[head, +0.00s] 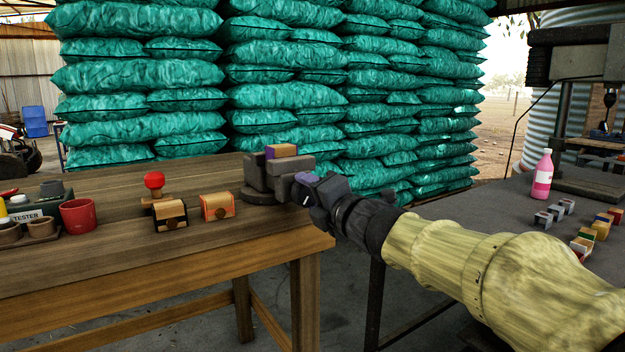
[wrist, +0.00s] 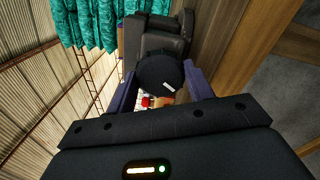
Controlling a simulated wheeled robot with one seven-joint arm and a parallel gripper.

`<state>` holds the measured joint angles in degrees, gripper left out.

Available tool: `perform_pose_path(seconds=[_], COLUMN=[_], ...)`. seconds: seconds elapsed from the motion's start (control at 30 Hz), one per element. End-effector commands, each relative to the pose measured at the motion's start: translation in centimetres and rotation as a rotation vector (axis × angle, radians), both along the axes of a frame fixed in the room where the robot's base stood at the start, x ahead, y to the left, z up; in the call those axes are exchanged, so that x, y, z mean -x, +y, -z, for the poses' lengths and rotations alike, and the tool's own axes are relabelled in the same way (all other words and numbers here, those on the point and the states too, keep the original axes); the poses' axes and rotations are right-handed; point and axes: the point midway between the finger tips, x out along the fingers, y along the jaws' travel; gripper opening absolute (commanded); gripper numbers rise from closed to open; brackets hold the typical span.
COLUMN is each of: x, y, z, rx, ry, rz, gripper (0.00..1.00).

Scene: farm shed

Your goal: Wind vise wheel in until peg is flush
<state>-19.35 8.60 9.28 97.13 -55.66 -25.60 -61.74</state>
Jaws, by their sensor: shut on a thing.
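The grey vise (head: 257,178) stands at the right end of the wooden bench. A wood-coloured block with a purple end (head: 282,151) shows at the top of the vise; I cannot tell whether it is the peg or how flush it sits. My gripper (head: 304,191) is at the right side of the vise, and hides the wheel in the head view. In the wrist view my gripper (wrist: 160,88) has its two purple fingers on either side of the round black wheel (wrist: 158,73), shut on it. A short white mark shows on the wheel's face.
On the bench (head: 130,258) left of the vise are two small wooden boxes (head: 217,206), a red-knobbed item (head: 154,181) and a red cup (head: 77,215). Stacked green sacks (head: 290,95) rise behind. A pink bottle (head: 542,176) and small blocks are on the grey table at right.

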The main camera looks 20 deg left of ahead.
Motion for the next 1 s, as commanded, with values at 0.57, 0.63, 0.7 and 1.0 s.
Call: perform_pose_path(seconds=[0.57,0.63,0.7,1.0], x=[0.19,0.2,0.19,0.23], y=[0.08,0.11,0.08,0.09], z=[-0.5,-0.53,-0.48,-0.15], rx=[-0.598,-0.663,-0.727,-0.94], ry=[0.709,0.784,0.86,1.104], rz=[0.001,0.0,0.001,0.0], gripper=[0.23,0.23,0.23,0.23])
